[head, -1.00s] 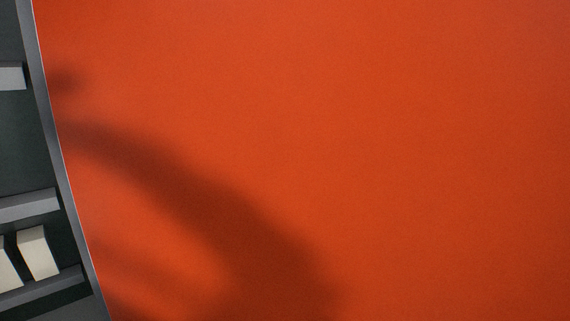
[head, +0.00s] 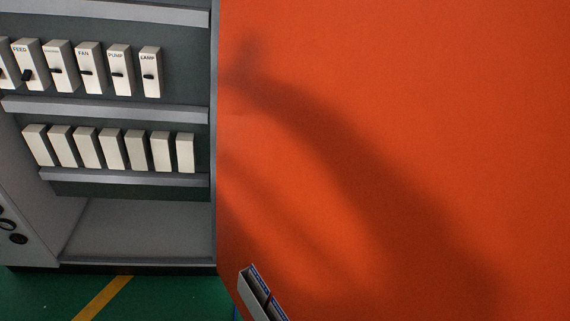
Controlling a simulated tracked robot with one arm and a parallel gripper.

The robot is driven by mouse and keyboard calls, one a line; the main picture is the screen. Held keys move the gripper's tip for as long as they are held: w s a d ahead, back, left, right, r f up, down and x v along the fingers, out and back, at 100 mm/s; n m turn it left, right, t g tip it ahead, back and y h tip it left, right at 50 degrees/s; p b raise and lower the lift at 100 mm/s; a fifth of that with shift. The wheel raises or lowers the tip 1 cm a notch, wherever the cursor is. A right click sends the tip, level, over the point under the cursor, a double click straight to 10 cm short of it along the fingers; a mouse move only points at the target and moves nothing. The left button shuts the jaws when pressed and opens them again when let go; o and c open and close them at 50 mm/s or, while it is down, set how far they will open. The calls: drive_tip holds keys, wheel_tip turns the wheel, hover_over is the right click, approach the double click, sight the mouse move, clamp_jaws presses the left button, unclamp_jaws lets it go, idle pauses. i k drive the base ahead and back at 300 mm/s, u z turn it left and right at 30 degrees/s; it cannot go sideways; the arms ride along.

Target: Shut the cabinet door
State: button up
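The cabinet door (head: 400,90) is a large flat orange panel filling the right part of the head view. It stands open, and the grey cabinet (head: 140,225) shows its inside to the left of the door's edge. A dark arm-like shadow falls across the door. The door's far right side and top lie outside the picture. No handle or latch shows. My gripper is not in view, so its distance from the door cannot be told.
Inside the cabinet are a row of labelled switches (head: 119,72) and a row of plain cream blocks (head: 110,150). A small grey holder with blue edges (head: 262,293) shows at the door's lower left. The green floor (head: 40,292) has a yellow line (head: 103,297) and looks clear.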

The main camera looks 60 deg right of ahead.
sight(376, 159)
drive_tip(key=u, duration=1.05)
drive_tip(key=k, duration=2.9)
drive_tip(key=z, duration=1.05)
drive_tip(key=i, duration=1.7)
